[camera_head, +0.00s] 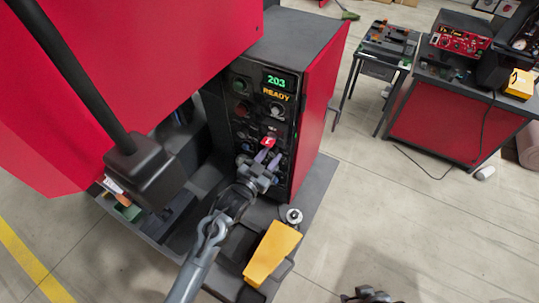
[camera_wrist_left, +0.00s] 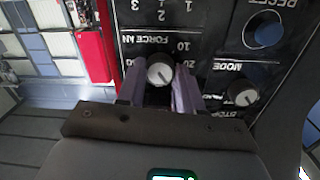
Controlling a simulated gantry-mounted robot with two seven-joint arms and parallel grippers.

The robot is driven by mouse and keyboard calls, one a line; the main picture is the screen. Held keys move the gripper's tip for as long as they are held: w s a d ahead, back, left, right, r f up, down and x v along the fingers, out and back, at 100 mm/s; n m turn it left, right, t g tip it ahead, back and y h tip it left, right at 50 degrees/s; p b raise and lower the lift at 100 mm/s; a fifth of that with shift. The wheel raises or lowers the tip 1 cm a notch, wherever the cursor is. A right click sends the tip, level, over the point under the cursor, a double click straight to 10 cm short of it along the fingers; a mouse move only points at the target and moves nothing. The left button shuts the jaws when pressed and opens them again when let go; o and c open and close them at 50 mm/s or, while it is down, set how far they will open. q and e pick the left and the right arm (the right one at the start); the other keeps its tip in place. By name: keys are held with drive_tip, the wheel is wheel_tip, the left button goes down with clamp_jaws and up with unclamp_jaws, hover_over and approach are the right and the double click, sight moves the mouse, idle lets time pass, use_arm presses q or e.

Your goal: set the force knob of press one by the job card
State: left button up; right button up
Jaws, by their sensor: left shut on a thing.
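The press control panel (camera_head: 240,115) has a green display reading 203 and an amber READY below it. My left gripper (camera_head: 267,158) is at the lower part of this panel. In the left wrist view the panel appears upside down. There, the purple fingers of my left gripper (camera_wrist_left: 160,88) are shut on the round pale force knob (camera_wrist_left: 160,70), one finger on each side. The label FORCE and scale numbers, including 10 and 20, show around it. The knob's exact setting cannot be read. My right gripper (camera_head: 368,295) shows only partly at the bottom edge. I cannot make out a job card.
The mode knob (camera_wrist_left: 242,93) and a blue reset button (camera_wrist_left: 264,30) sit close beside the left gripper. A red bench (camera_head: 440,131) stands at right, with open floor between.

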use_arm(q)
drive_tip(key=shift+n, duration=0.8)
drive_tip(key=o, duration=1)
drive_tip(key=shift+o, duration=0.2)
drive_tip(key=shift+s, duration=0.1)
drive_tip(key=b+v, duration=0.1)
drive_tip(key=v, duration=0.9)
drive_tip(key=shift+s+a, duration=0.2)
drive_tip(key=shift+s, duration=0.05)
